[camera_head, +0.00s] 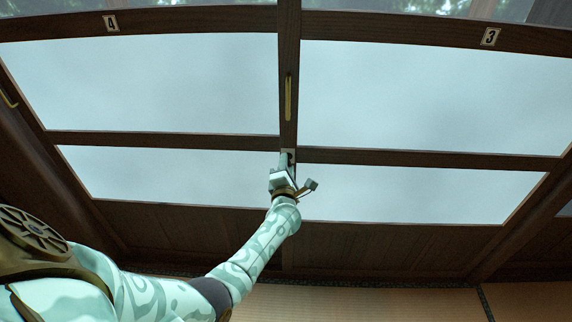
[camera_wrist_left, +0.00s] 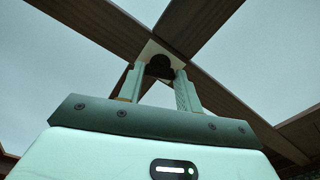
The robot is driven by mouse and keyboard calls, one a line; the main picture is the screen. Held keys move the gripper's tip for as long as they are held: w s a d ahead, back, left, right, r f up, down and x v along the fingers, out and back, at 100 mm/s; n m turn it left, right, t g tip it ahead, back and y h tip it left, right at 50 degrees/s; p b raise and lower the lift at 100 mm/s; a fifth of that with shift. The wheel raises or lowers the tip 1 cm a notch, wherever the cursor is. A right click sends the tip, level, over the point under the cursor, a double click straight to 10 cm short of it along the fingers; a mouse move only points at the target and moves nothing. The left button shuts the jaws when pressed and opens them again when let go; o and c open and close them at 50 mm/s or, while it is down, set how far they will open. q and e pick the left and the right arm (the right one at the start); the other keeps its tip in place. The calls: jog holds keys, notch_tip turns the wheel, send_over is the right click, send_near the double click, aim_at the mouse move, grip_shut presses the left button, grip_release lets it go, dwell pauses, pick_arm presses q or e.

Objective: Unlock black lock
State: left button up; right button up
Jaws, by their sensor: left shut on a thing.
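The black lock (camera_wrist_left: 158,66) is a small dark round piece on a pale plate, at the crossing of the dark wooden door frames. My right gripper is in neither view.
A brass vertical handle (camera_head: 288,97) sits on the middle stile above the lock. Sliding doors with pale panels (camera_head: 430,98) stand on both sides, under plates marked 4 (camera_head: 111,23) and 3 (camera_head: 490,36). Tatami floor (camera_head: 370,304) lies below.

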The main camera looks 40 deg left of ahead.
pick_arm(q)
jog(key=shift+m+p, duration=0.6)
jog(key=shift+m, duration=1.6)
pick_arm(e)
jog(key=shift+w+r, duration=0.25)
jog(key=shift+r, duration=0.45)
pick_arm(q)
jog(key=shift+f, duration=0.1)
jog(key=o, duration=1)
jog(key=shift+d, duration=0.1)
